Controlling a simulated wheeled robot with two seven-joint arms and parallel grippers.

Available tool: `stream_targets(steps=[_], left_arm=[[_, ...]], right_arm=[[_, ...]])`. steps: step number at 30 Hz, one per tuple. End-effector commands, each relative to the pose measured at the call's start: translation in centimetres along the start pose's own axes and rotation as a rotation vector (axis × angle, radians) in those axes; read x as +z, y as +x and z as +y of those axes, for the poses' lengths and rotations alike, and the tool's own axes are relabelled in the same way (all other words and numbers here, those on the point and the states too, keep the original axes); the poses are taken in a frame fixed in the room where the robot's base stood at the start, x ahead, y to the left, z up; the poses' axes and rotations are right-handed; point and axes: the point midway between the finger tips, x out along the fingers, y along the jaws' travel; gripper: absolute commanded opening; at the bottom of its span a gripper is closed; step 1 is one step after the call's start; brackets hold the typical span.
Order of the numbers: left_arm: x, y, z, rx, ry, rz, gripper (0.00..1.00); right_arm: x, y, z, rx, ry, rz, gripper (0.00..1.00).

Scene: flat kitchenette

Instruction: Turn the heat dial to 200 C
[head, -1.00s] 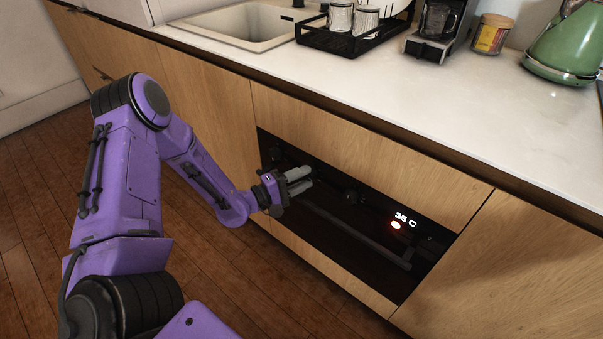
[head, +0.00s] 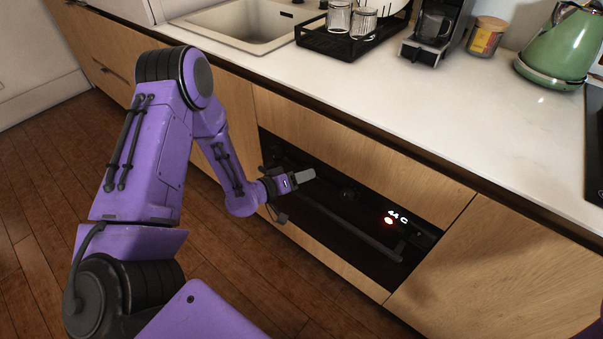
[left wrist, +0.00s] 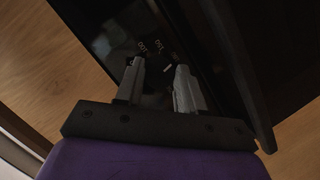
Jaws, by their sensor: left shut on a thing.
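The black oven (head: 330,215) is built into the wooden cabinet front. Its display (head: 397,217) reads 44 C, with a red light just below it. My left gripper (head: 304,177) is at the left part of the control panel, with its fingers against it. In the left wrist view, the gripper (left wrist: 160,80) has one finger on each side of a dark dial (left wrist: 154,99), shut on it. The gripper hides the dial in the head view. My right gripper is out of view.
The oven's handle bar (head: 355,225) runs across the front below the panel, close to my left gripper; it also shows in the left wrist view (left wrist: 240,80). Another dark knob (head: 347,194) sits right of the gripper. The countertop (head: 400,100) overhangs above.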

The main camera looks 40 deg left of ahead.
Motion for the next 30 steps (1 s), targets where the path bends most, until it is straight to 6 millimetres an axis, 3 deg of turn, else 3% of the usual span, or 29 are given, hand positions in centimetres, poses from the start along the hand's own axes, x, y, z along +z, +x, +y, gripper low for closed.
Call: stream_targets(steps=[18, 30], left_arm=[[0.27, 0.04, 0.17, -0.199, 0.542, 0.026, 0.08], [0.25, 0.09, 0.22, -0.289, 0.784, 0.043, 0.08]], right_arm=[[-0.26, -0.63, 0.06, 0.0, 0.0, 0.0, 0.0], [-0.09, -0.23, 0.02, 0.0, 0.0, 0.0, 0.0]])
